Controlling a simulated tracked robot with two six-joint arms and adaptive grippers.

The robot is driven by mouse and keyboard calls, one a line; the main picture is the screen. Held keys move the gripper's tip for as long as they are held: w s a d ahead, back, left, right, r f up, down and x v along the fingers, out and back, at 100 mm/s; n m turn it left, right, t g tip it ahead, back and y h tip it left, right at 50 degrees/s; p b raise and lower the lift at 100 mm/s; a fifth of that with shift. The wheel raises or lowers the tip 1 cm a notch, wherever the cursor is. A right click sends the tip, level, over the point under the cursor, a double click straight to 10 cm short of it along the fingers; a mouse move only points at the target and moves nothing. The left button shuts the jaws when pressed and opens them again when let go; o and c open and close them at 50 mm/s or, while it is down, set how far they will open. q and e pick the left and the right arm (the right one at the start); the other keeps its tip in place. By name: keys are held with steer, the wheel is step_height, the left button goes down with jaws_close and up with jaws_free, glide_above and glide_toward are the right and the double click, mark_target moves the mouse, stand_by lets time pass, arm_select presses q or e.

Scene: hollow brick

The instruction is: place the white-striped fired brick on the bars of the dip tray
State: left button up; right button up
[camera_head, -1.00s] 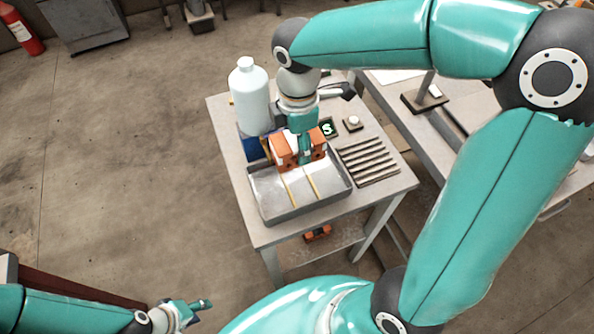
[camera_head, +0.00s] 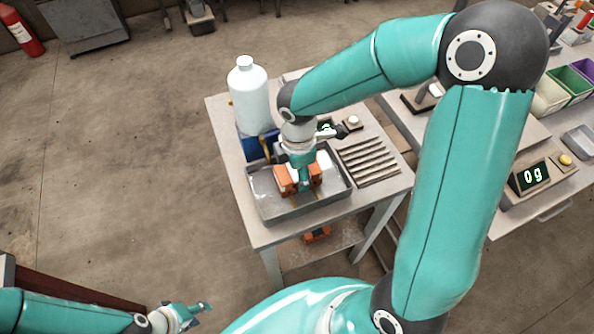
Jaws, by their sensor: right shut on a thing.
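My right gripper (camera_head: 298,186) is shut on an orange brick (camera_head: 283,181), holding it over the dip tray. The gripper covers the brick's middle, and its stripe cannot be made out clearly. The dip tray (camera_head: 268,215) is a shallow grey metal tray on the small table. Its thin bars run under the brick and only short ends show in front of it. I cannot tell whether the brick touches the bars. My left gripper (camera_head: 198,314) is empty at the bottom left, far from the table, with its fingers apart.
A large white bottle (camera_head: 249,95) stands behind the tray. A slatted rack (camera_head: 368,160) lies right of it. Another orange brick (camera_head: 317,234) is on the lower shelf. At the right, a bench holds a scale display (camera_head: 533,176) reading 0 g and coloured bins (camera_head: 570,82).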

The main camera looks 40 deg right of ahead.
steer(key=o, duration=1.4)
steer(key=shift+f, duration=0.1)
steer(key=shift+r, duration=0.4)
step_height(320, 180, up, 12)
steer(key=shift+f+p, duration=0.25)
steer(key=shift+p, duration=0.15)
